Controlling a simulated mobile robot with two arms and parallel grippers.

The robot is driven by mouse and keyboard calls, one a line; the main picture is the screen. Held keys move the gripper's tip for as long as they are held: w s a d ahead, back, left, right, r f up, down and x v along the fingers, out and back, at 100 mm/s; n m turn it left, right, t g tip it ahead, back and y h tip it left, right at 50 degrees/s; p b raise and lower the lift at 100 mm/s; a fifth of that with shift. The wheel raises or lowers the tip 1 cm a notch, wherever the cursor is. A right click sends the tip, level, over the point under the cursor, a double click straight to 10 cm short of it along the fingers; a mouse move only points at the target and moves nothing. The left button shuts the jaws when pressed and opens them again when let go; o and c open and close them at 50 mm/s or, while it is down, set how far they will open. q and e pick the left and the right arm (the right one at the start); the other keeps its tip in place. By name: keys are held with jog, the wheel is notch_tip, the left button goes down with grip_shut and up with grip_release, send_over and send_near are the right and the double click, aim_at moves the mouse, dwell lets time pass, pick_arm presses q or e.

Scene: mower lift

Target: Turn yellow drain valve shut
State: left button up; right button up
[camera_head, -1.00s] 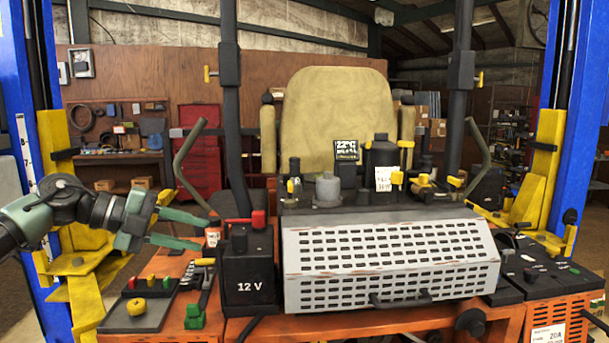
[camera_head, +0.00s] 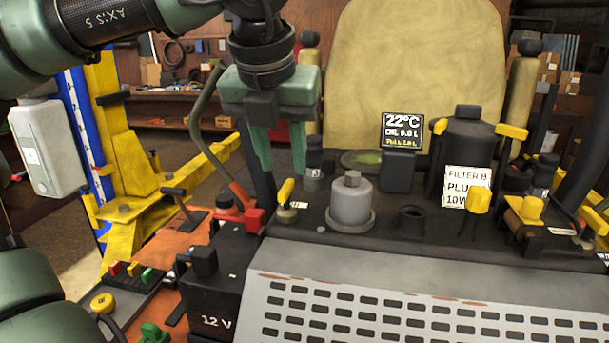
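A small valve with an upright yellow lever (camera_head: 286,191) stands at the left end of the black deck, left of a grey capped cylinder (camera_head: 350,203). Other yellow handles are on the right: a yellow knob (camera_head: 478,200) by the filter label and a yellow-topped fitting (camera_head: 530,208). I cannot tell for certain which is the drain valve. My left gripper (camera_head: 282,170) points down just above and behind the left yellow lever in the picture. Its two green fingers are apart with nothing between them. My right gripper is not in view.
A black 12 V battery (camera_head: 222,285) with a red terminal cap (camera_head: 247,218) stands at the left. A small display (camera_head: 402,132) reads 22°C. A black canister (camera_head: 467,145) carries a filter label. The slotted grey cover (camera_head: 400,310) lies in front.

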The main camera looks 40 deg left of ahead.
aim_at(286, 185)
pick_arm(q)
jog(key=p+x, duration=0.1)
jog(key=x, duration=0.5)
jog(key=shift+s+a+p, duration=0.1)
jog(key=shift+s+p, duration=0.05)
jog(key=shift+p, duration=0.15)
jog(key=shift+f, duration=0.4)
grip_shut()
